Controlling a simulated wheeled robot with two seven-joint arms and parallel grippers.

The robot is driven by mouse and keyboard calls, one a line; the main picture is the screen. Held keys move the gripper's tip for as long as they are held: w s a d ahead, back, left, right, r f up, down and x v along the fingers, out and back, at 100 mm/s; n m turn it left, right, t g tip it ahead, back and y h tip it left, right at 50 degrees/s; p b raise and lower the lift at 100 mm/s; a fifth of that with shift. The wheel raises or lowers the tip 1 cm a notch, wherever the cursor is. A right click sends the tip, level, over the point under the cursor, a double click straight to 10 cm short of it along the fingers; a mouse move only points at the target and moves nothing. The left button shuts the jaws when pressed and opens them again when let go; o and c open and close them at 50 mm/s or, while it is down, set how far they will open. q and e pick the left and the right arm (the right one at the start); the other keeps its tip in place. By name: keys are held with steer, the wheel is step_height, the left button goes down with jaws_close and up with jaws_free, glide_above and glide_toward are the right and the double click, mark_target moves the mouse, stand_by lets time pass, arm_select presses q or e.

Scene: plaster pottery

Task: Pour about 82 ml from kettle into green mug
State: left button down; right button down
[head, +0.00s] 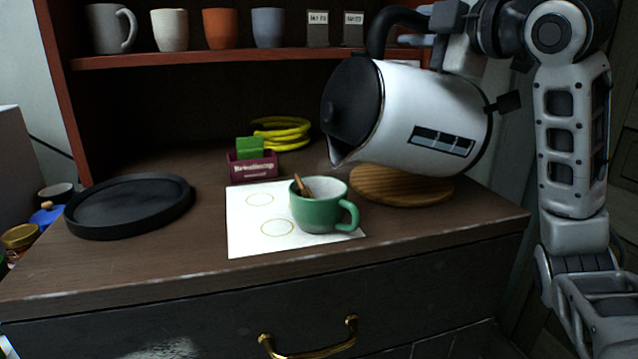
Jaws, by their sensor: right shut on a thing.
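The white kettle (425,110) with a black lid and handle is tilted, its spout pointing down and left, just above the right part of the green mug (318,212). My right gripper (432,30) is shut on the kettle's black handle at the upper right. The green mug stands upright on a white sheet (247,232), handle to the right, with a brown stick (301,186) leaning inside. I cannot make out a stream of liquid or the level in the mug. My left gripper is not in view.
A round wooden board (400,188) lies below the kettle. A black round tray (128,207) sits on the left. A maroon holder (252,167) and yellow coil (282,133) stand behind the sheet. A shelf (200,57) with several cups hangs above.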

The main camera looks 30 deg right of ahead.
mark_target(413, 14)
steer(key=shift+s+a+r+n+p, duration=0.1)
steer(key=shift+a+r+n+p, duration=0.2)
steer(key=shift+a, duration=0.25)
steer(key=shift+a+n+p, duration=0.3)
steer(key=shift+a+p, duration=0.05)
steer(key=shift+a, duration=0.3)
steer(key=shift+a+r+p, duration=0.3)
steer(key=shift+a+p, duration=0.05)
steer(key=shift+p, duration=0.05)
steer(key=shift+a+n, duration=0.15)
steer(key=shift+n, duration=0.15)
arm_select(q)
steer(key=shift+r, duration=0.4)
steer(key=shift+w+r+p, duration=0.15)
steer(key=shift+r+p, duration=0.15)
steer(key=shift+p, duration=0.1)
arm_select(e)
steer(key=shift+a+r, duration=0.1)
steer(key=shift+a, duration=0.15)
